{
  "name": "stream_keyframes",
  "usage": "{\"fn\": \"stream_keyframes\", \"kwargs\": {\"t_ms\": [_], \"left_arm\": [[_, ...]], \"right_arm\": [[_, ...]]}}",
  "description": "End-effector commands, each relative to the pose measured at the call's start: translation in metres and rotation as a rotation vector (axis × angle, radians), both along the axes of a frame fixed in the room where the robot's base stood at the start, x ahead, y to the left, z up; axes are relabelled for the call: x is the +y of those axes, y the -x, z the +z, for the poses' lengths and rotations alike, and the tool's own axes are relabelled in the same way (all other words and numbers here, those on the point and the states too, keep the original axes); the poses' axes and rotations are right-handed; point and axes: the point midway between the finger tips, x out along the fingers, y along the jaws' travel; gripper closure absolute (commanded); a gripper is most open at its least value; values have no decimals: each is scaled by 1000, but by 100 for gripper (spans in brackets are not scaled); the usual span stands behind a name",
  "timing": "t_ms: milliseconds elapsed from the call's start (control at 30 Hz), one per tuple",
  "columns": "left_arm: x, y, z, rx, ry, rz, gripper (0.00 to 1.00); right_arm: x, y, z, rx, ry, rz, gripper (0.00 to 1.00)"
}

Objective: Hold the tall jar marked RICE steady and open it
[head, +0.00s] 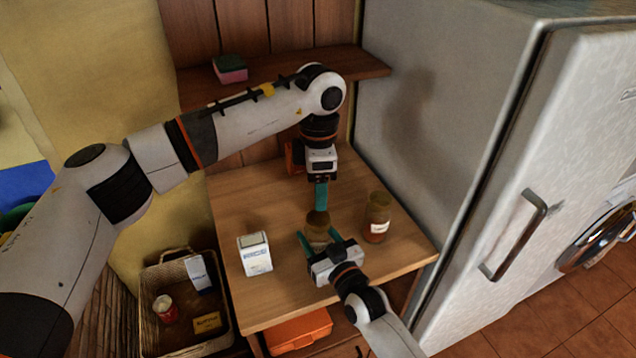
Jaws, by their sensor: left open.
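A jar (318,236) with a brown lid (317,217) stands on the wooden counter, partly hidden by my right gripper; no lettering shows on it. My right gripper (317,237) has its teal fingers on either side of this jar's body. Whether they touch it is unclear. My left gripper (320,207) is open and points down, with its teal fingers just above or at the lid. The gap between them is seen edge-on. A second jar (377,216) with a white label and reddish contents stands to the right, its lettering unreadable.
A white box (254,255) with blurred blue lettering stands on the counter (280,304) at left. A wicker basket (148,318) with several items is lower left. A fridge (500,120) closes off the right. A shelf (370,66) holds a sponge (230,69). An orange case (298,332) sits below.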

Motion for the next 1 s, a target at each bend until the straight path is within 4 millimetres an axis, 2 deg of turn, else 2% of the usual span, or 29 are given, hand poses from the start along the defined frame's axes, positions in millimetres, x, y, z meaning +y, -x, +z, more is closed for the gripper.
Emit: {"fn": "stream_keyframes", "kwargs": {"t_ms": [300,500,600,767,867,1000], "left_arm": [[0,0,-1,1,0,-721,36],[0,0,0,1,1,-1084,36],[0,0,0,1,1,-1198,36],[1,0,-3,2,1,-1285,36],[1,0,-12,3,1,-1295,36],[1,0,-33,4,1,-1294,36]], "right_arm": [[0,0,-1,1,2,0,100],[0,0,-1,1,2,0,100],[0,0,-1,2,1,0,100],[0,0,-1,2,1,0,100],[0,0,-1,2,2,0,100],[0,0,-1,3,1,0,100]]}}
